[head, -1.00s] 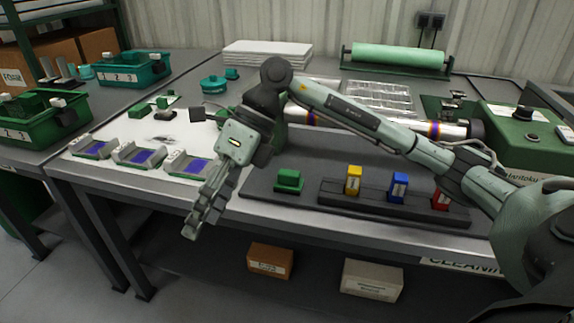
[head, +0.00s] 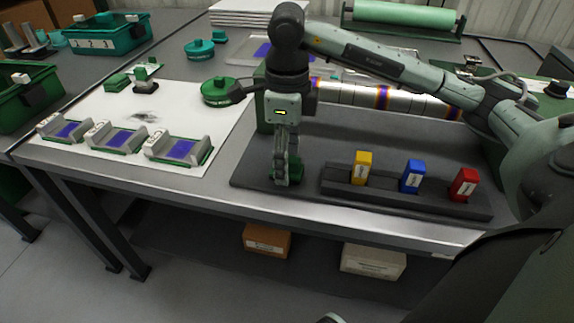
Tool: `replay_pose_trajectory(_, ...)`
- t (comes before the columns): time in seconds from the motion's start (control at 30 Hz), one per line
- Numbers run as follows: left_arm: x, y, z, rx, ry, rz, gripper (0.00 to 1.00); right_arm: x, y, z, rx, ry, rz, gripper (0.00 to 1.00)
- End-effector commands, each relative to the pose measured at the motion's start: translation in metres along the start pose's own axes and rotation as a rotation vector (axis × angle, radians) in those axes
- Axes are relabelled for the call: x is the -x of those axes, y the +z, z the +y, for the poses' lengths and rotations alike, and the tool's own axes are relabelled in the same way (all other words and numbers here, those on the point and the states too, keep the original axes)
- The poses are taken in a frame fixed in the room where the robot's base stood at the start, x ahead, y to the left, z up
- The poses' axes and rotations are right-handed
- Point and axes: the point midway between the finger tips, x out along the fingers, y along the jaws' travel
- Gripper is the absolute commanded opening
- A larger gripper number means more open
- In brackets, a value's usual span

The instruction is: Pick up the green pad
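The green pad (head: 299,173) is a small green block on the left part of the dark mat (head: 250,172). It is mostly hidden behind the fingers of my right gripper (head: 288,180). This gripper points straight down, with its fingertips at the pad, in front of it or around it. I cannot tell whether the fingers touch or grip it. My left gripper is not in view.
A dark rack right of the pad holds a yellow block (head: 362,168), a blue block (head: 411,176) and a red block (head: 463,184). A shiny metal pipe (head: 350,94) lies behind. Grey trays with blue inserts (head: 181,149) sit left on a white sheet (head: 160,95).

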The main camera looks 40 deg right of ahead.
Motion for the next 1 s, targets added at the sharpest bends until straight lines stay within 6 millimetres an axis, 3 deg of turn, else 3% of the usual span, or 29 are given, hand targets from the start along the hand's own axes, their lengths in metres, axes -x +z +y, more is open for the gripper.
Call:
replay_pose_trajectory(0.13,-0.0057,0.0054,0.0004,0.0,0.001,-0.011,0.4,-0.0128,-0.0001,0.0,-0.001,0.001,0.001,0.62)
replay_pose_trajectory(0.37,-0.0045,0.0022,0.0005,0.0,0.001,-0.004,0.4,-0.0136,0.0004,-0.0003,-0.001,0.0,-0.001,0.62)
replay_pose_trajectory(0.8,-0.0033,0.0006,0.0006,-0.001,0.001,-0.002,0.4,-0.0133,0.0005,-0.0002,-0.001,0.0,-0.001,0.09)
replay_pose_trajectory(1.0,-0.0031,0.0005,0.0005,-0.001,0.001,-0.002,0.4,-0.0127,0.0007,-0.0003,-0.001,0.0,-0.002,0.08)
